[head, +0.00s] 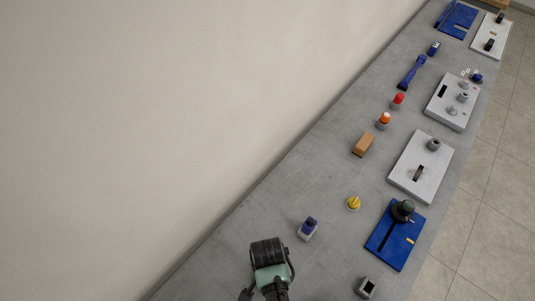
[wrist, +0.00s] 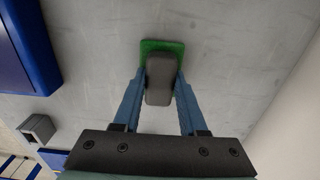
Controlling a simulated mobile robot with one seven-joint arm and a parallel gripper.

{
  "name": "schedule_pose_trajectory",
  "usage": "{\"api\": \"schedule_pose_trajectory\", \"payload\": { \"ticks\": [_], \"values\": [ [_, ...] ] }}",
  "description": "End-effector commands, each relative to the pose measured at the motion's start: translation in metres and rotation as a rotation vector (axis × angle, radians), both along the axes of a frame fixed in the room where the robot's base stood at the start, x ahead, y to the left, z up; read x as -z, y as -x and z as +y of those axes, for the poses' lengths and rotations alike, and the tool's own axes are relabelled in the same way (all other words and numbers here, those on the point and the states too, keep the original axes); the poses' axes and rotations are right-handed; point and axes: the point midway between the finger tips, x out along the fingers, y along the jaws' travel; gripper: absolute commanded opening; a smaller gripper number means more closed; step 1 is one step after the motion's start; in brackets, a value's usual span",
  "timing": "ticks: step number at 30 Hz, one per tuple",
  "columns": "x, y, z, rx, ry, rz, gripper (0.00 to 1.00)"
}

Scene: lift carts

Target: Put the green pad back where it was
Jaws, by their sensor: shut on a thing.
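In the wrist view, the green pad (wrist: 176,46) is a flat green plate with a dark grey block-shaped handle (wrist: 159,84) on it. My gripper (wrist: 160,74) has its two blue fingers on either side of the handle and is shut on it. The pad lies just beyond the fingertips, over the grey bench; I cannot tell whether it touches the bench. In the head view my arm (head: 269,278) is at the bottom centre, and the pad and fingertips are hidden.
A blue slotted plate (head: 395,250) with a black knob and a small grey hollow box (head: 368,287) lie to the right. A purple-topped block (head: 308,228) and a yellow knob (head: 353,203) stand near my arm. The wall (head: 180,120) runs along the bench's left side.

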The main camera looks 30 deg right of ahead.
Motion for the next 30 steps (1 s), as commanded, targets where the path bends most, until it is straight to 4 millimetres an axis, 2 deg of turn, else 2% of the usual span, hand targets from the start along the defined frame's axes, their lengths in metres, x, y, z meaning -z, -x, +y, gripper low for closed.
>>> {"api": "schedule_pose_trajectory", "payload": {
  "ticks": [8,9,14,23,26,30],
  "values": [
    [0.003,0.0,0.0,0.0,0.0,0.0,0.0],
    [0.003,0.0,0.0,0.0,0.0,0.0,0.43],
    [0.003,0.0,0.0,0.0,0.0,0.0,0.71],
    [0.001,0.0,0.0,0.0,0.0,0.0,0.71],
    [-0.005,-0.001,0.0,0.0,0.0,-0.002,0.71],
    [-0.023,-0.001,0.0,0.0,0.001,-0.005,0.71]
  ]
}}
